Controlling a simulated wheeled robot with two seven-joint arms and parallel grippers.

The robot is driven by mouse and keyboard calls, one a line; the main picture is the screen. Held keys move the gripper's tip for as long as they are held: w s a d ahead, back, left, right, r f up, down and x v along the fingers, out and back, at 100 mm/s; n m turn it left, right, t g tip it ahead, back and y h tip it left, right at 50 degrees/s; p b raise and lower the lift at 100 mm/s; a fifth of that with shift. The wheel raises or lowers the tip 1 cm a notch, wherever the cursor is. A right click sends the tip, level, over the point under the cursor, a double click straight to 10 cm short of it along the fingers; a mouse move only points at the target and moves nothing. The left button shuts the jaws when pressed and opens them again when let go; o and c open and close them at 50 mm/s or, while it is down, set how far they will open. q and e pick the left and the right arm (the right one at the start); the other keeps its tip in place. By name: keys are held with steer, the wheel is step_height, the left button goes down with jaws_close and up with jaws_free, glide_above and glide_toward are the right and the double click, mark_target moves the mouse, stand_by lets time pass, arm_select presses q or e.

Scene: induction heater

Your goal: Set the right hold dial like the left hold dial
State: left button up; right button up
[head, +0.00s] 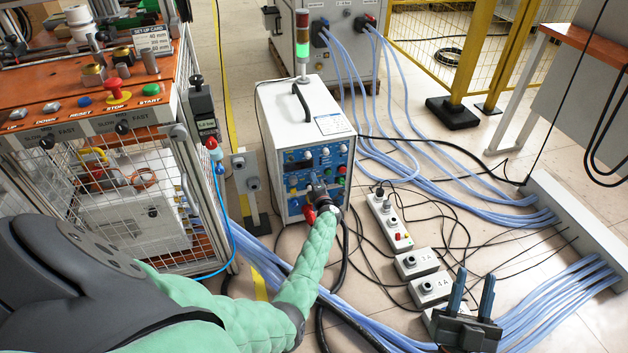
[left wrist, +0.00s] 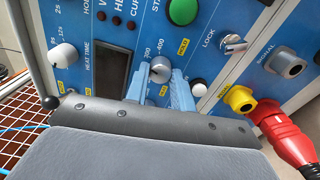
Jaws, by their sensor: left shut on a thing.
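The heater's blue control panel (left wrist: 115,22) fills the left wrist view. My left gripper (left wrist: 162,80) is at the panel, its two blue fingers shut on a white dial (left wrist: 159,68) with 300 and 400 printed around it. The dial's name is hidden. Left of it is a white dial (left wrist: 64,54) by the words HEAT TIME, with a time scale. In the head view, my left gripper (head: 317,187) covers part of the panel. My right gripper (head: 472,300) is open and empty.
The white heater cabinet (head: 300,105) carries a lit green lamp (head: 301,66). Pale blue hoses (head: 440,185) cross the floor.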

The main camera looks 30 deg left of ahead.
arm_select(q)
steer(key=shift+w+d+m, duration=0.1)
steer(key=shift+m, duration=0.5)
arm_select(e)
step_height(320, 180, down, 8)
steer(key=w+g+h, duration=0.1)
steer(key=w+g, duration=0.1)
steer(key=shift+a+r+g, duration=0.15)
steer(key=shift+a+g, duration=0.25)
steer(key=shift+a, duration=0.05)
arm_select(q)
steer(key=o, duration=1)
steer(key=shift+p, duration=0.3)
steer(key=p+v, duration=0.1)
steer(key=v, duration=0.6)
steer(key=shift+s+d, duration=0.25)
steer(key=shift+s, duration=0.05)
arm_select(e)
step_height(320, 180, down, 13)
steer(key=g+h, duration=0.1)
steer(key=g, duration=0.3)
steer(key=shift+a+r+g, duration=0.15)
steer(key=shift+a+g, duration=0.15)
steer(key=shift+a, duration=0.1)
